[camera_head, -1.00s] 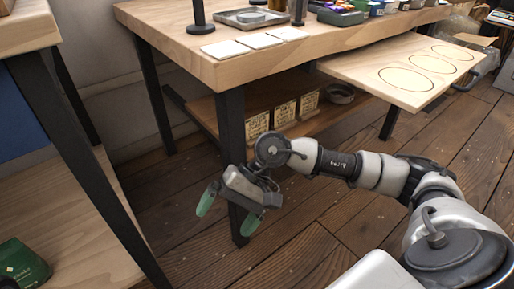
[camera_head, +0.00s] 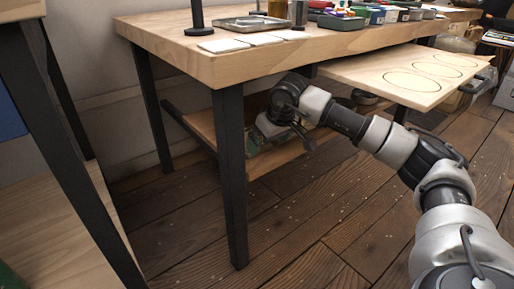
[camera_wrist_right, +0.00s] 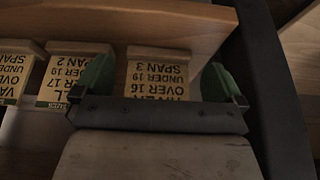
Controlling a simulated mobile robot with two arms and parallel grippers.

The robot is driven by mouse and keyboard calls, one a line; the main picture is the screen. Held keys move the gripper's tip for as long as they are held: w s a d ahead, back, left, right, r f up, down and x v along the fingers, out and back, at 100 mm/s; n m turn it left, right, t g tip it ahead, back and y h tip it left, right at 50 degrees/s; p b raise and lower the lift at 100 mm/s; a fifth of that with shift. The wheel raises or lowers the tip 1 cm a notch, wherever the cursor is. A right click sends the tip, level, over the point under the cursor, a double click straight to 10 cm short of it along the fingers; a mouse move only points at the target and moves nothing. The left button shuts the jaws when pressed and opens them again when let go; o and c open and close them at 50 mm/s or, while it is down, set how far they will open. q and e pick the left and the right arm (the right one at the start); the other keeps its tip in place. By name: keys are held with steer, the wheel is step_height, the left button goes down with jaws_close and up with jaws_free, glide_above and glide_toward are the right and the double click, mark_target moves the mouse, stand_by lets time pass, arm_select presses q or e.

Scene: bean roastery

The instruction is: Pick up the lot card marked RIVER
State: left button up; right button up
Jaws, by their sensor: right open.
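Several upright cards with black print on yellow labels stand on the lower shelf under the bench. In the right wrist view they appear upside down. One card (camera_wrist_right: 158,72) stands between the green fingertips of my right gripper (camera_wrist_right: 157,80) and reads OVER 16, UNDER 19, SPAN 3; its name line is partly hidden by the gripper and looks like RIVER, but I cannot be sure. A second card (camera_wrist_right: 72,72) is just left of it, with another card (camera_wrist_right: 12,75) at the left edge. My right gripper (camera_head: 264,134) is open. My left gripper is out of view.
The wooden bench top (camera_head: 220,66) hangs over the lower shelf (camera_head: 273,158). A black bench leg (camera_head: 231,180) stands close to my right gripper. A pull-out board (camera_head: 385,68) with drawn ovals overhangs at right. The floor (camera_head: 190,220) in front is clear.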

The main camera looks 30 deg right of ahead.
steer(key=shift+w+a, duration=0.1)
steer(key=shift+w, duration=0.3)
steer(key=w+b, duration=0.1)
steer(key=w, duration=0.1)
steer(key=w+b, duration=0.1)
steer(key=w, duration=0.1)
steer(key=shift+a+f, duration=0.1)
steer(key=shift+a, duration=0.1)
steer(key=shift+f+b, duration=0.35)
steer(key=shift+b, duration=0.25)
steer(key=shift+f, duration=0.1)
steer(key=c, duration=0.6)
